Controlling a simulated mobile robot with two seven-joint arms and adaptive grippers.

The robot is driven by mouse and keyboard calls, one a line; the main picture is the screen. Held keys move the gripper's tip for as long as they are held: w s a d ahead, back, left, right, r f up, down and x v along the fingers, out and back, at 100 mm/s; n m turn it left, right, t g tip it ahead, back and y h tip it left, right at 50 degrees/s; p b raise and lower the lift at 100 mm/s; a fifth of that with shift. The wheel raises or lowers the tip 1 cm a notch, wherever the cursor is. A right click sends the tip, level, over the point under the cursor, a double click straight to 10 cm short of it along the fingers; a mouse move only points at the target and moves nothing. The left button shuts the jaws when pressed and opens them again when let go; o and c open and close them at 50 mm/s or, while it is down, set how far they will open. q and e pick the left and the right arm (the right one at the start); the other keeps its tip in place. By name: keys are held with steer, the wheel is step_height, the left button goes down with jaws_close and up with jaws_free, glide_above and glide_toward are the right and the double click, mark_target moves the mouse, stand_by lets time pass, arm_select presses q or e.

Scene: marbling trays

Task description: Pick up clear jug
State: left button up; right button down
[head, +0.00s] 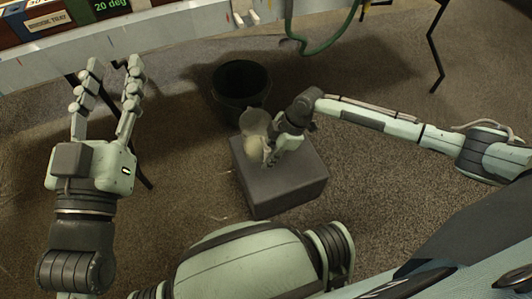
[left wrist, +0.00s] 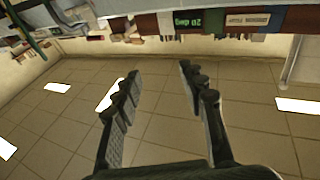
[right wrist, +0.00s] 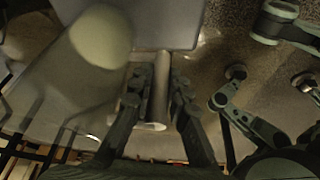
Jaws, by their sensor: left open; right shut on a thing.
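The clear jug (head: 254,121) is at the centre of the head view, over the grey block (head: 285,190). A pale round patch shows at its lower part. My right gripper (head: 272,150) is at the jug's right side. In the right wrist view the see-through jug (right wrist: 60,85) fills the left, and my right gripper (right wrist: 159,80) is shut on its upright handle (right wrist: 158,95). I cannot tell whether the jug touches the block. My left gripper (head: 114,65) is open and empty at the left; its spread fingers also show in the left wrist view (left wrist: 159,72).
A dark bucket (head: 241,82) stands on the carpet behind the block. A green hose (head: 325,43) hangs at the top. A bench edge (head: 130,45) with labelled boxes (head: 48,20) runs along the upper left. Carpet right of the block is open.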

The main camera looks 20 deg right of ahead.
arm_select(q)
steer(key=a+f+g+y+p, duration=0.2)
steer(key=a+f+g+y, duration=0.2)
steer(key=f, duration=0.8)
steer(key=shift+a+f+g, duration=0.15)
steer(key=shift+a+g, duration=0.85)
arm_select(e)
steer(key=s+r, duration=0.5)
steer(key=s, duration=0.4)
steer(key=shift+s+a+r, duration=0.2)
steer(key=shift+a+r, duration=0.2)
arm_select(q)
steer(key=shift+f, duration=0.1)
